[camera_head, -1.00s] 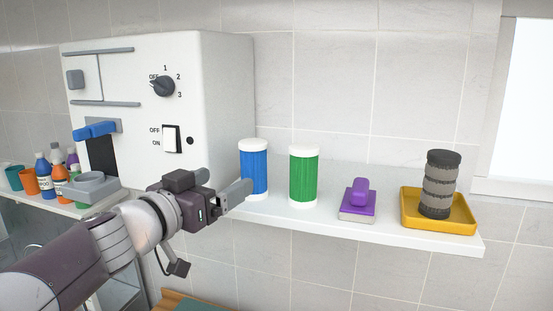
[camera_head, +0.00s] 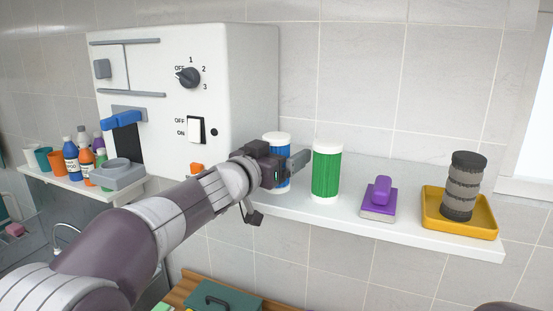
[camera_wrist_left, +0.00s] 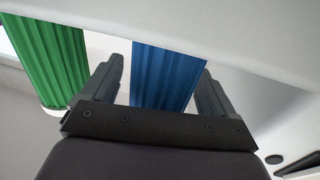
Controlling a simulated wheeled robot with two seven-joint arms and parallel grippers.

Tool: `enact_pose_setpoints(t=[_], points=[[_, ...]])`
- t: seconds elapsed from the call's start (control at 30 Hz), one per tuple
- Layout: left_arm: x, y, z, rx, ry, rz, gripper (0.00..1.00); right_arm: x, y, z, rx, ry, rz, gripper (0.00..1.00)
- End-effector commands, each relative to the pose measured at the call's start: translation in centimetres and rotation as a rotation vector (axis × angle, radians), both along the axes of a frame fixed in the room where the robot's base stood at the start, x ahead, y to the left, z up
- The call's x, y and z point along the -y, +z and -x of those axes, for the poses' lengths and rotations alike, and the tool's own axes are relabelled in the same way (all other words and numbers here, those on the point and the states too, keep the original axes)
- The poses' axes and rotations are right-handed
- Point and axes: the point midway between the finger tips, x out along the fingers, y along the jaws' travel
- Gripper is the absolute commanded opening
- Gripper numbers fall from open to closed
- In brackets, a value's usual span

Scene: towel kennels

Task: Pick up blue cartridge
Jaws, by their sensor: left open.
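The blue cartridge (camera_head: 283,176) stands upright on the white wall shelf, with a white cap on top. My left gripper (camera_head: 296,165) is in front of it and hides part of its body. In the left wrist view the blue cartridge (camera_wrist_left: 168,78) shows between the two open fingers of my left gripper (camera_wrist_left: 158,85), with a gap visible at its left side. The green cartridge (camera_head: 326,172) stands to its right and also shows in the left wrist view (camera_wrist_left: 50,55), outside the fingers. My right gripper is not in view.
The white machine (camera_head: 180,100) with a dial and switch stands just left of the cartridges. The shelf (camera_head: 400,233) also holds a purple-handled brush (camera_head: 380,196) and a yellow tray (camera_head: 462,228) with a dark ribbed stack (camera_head: 463,188). Bottles (camera_head: 72,160) and cups stand at the left.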

Motion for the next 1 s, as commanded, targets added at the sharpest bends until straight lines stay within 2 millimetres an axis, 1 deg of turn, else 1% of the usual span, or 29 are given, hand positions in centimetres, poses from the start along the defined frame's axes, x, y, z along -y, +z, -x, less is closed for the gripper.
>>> enact_pose_setpoints(t=[0.07, 0.1, 0.17, 0.2, 0.23, 0.27, 0.47, 0.53, 0.57, 0.67, 0.7, 0.8, 0.9, 1.0], points=[[0.0, 0.0, 0.0, 0.000, 0.000, 0.000, 0.88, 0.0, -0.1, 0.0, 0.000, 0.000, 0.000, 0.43], [0.0, 0.0, 0.0, 0.000, 0.000, 0.000, 0.75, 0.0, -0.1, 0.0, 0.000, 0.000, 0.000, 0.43], [0.0, 0.0, 0.0, 0.000, 0.000, 0.000, 0.56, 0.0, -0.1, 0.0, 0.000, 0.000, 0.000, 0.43], [0.0, -0.1, 0.0, 0.000, 0.000, 0.000, 0.43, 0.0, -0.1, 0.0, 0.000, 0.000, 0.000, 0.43], [0.0, -0.1, 0.0, 0.000, 0.000, 0.000, 0.33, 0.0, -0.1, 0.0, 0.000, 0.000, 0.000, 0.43], [0.0, -0.1, 0.0, 0.000, 0.000, 0.000, 0.29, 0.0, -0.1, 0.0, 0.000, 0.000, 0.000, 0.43], [0.0, 0.0, 0.0, 0.000, 0.000, 0.000, 0.29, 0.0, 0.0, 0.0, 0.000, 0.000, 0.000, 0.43], [0.0, 0.5, 0.0, 0.001, 0.000, 0.001, 0.29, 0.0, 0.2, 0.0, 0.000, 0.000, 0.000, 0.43], [0.0, 1.0, 0.1, 0.002, -0.001, 0.000, 0.29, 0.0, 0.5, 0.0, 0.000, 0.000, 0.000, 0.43], [-0.1, 3.4, 0.0, 0.003, 0.001, 0.001, 0.29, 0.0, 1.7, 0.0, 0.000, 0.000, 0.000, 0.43], [0.0, 4.6, 0.0, 0.002, 0.000, 0.000, 0.29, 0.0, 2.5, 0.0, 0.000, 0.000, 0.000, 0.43], [0.0, 7.3, 0.0, 0.002, 0.000, 0.000, 0.29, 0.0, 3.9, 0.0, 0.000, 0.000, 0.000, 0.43], [-0.1, 9.1, 0.0, 0.001, 0.000, 0.000, 0.29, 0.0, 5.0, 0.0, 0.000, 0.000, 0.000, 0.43], [-0.1, 10.0, 0.0, 0.000, 0.001, 0.000, 0.29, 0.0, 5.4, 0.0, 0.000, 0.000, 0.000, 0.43]])
